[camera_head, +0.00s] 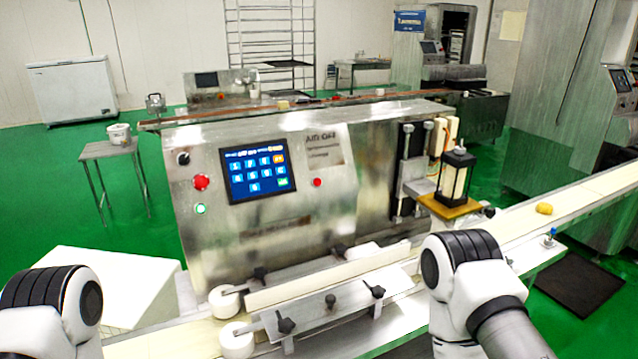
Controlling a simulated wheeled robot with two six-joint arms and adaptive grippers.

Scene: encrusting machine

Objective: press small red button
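The small red button (317,182) is on the front panel of the steel encrusting machine (330,225), right of the blue touch screen (257,173). A larger red button (201,182) is left of the screen, with a green-lit button (200,209) below it and a black knob (183,158) above. Nothing covers the small red button. My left arm shows at the lower left and my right arm at the lower right, both apart from the panel. Neither gripper's fingers are in the picture.
A conveyor belt (590,194) runs along the right, with a yellow piece (544,208) on it. White rollers (224,301) and black clamp knobs stand in front of the machine. A white box (95,285) is at left. The space before the panel's upper part is clear.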

